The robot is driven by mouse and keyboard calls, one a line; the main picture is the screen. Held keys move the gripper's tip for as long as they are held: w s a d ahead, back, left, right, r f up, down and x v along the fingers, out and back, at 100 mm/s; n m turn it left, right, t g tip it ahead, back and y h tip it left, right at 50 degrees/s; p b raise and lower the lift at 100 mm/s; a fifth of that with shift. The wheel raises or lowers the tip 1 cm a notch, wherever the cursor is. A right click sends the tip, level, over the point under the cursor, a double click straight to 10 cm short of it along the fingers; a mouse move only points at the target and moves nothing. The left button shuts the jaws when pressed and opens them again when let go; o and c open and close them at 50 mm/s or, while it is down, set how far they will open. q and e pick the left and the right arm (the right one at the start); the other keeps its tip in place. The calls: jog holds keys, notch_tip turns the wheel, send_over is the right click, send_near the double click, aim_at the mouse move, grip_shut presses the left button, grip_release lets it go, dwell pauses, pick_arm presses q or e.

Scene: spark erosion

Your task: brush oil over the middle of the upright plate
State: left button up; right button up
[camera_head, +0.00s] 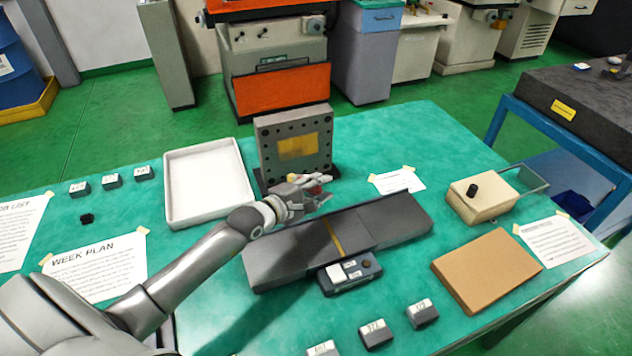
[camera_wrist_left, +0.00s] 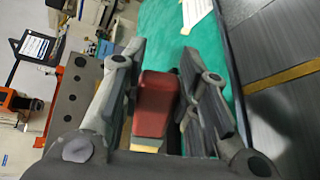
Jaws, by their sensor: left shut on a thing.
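The upright plate (camera_head: 318,168) is grey with holes along its edges and a yellow patch (camera_head: 298,146) across its middle. It stands at the back of the green table. Its holed face also shows edge-on at the left in the left wrist view (camera_wrist_left: 68,104). My left gripper (camera_head: 312,191) is in front of the plate's lower part, apart from the patch. It is shut on a brush with a red handle (camera_wrist_left: 152,105); a pale band shows below the red in the wrist view. The bristles are mostly hidden by the fingers. My right gripper is not in view.
A white tray (camera_head: 172,220) lies left of the plate. A long dark grey block (camera_head: 390,220) with a yellow stripe lies below my gripper. A small dark device (camera_head: 350,273), a beige box (camera_head: 482,204) and a brown board (camera_head: 486,268) are further front and right.

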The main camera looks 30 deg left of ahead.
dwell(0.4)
pick_arm(q)
jog(key=shift+w+a+f+b, duration=0.15)
jog(key=shift+w+a+b, duration=0.35)
jog(key=shift+b, duration=0.25)
jog(key=w+a+b, duration=0.4)
jog(key=a+b, duration=0.1)
jog(key=b, duration=0.1)
jog(key=shift+w, duration=0.15)
jog(key=shift+a+r, duration=0.1)
jog(key=shift+r, duration=0.1)
jog(key=shift+w+a+f+b, duration=0.1)
jog(key=shift+w+a+b, duration=0.25)
jog(key=shift+b, duration=0.65)
